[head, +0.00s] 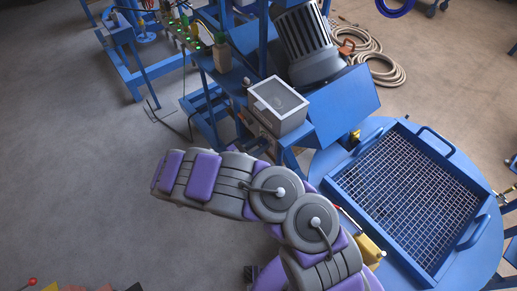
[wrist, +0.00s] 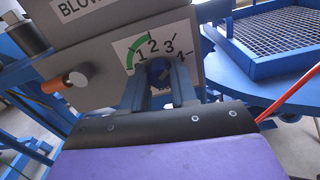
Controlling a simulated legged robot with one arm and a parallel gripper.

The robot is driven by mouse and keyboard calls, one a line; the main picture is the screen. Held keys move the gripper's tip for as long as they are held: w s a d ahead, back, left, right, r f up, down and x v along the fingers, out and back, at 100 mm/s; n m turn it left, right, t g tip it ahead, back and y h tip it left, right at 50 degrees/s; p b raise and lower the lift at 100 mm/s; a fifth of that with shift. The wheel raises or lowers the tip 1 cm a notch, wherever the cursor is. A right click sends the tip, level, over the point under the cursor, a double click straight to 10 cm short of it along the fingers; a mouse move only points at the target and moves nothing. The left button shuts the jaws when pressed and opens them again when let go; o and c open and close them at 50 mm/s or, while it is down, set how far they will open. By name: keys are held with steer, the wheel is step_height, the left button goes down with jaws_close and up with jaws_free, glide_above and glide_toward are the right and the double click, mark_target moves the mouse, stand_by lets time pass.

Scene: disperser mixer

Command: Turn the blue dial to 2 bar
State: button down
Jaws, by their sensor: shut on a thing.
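A green arc runs beside the 1 and up toward the 2. My gripper (wrist: 159,82) is shut on the dial, one finger on each side. The fingers cover much of the dial, and I cannot tell which number it points to. In the head view my arm shows, but the gripper and dial cannot be made out.
An orange-handled knob (wrist: 65,83) sticks out left of the dial, under a sign reading "BLOW" (wrist: 75,8). A blue tray with a metal grid (head: 465,243) rests on a round blue table at right. Open floor lies left.

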steer(key=m+b, duration=0.3)
steer(key=m, duration=0.1)
steer(key=shift+f+m+b, duration=0.15)
steer(key=shift+m+b, duration=0.15)
steer(key=shift+m, duration=0.1)
stand_by(0.4)
steer(key=c, duration=1.1)
jaws_free()
steer(key=shift+w, duration=0.15)
steer(key=shift+o, duration=1.1)
steer(key=p+v, duration=0.2)
steer(key=v, duration=1.5)
steer(key=shift+a, duration=0.25)
